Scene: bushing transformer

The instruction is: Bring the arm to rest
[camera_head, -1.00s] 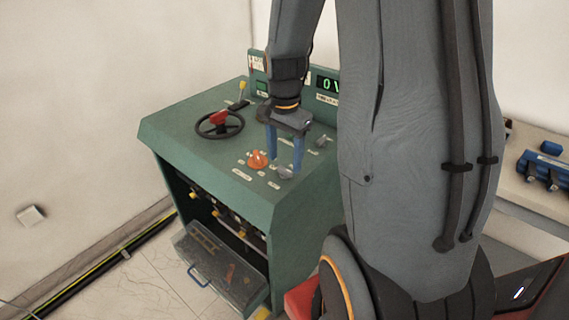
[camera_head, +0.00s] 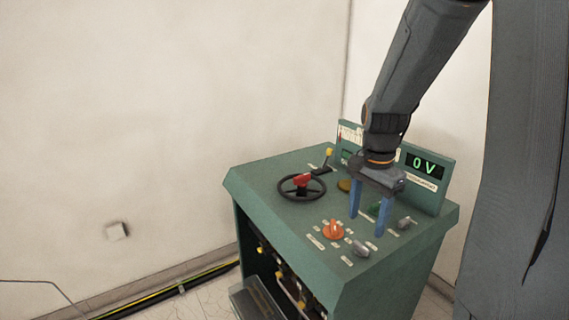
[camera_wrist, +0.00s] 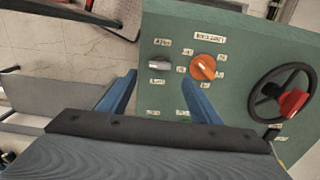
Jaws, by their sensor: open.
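My gripper (camera_head: 368,215) is open, with its two blue fingers pointing down over the right part of the green console (camera_head: 262,190). Nothing shows between the fingers. The orange knob (camera_head: 333,229) is left of the fingers in the head view and beyond them in the wrist view (camera_wrist: 203,67). A grey knob (camera_head: 359,248) is at the console's front edge, and another grey knob (camera_head: 404,222) is to the right of the fingers. Whether the fingertips touch the panel, I cannot tell.
A black handwheel with a red knob (camera_head: 303,181) and a yellow-tipped lever (camera_head: 329,153) are on the console's left part. An open drawer (camera_head: 255,300) juts from the console's front.

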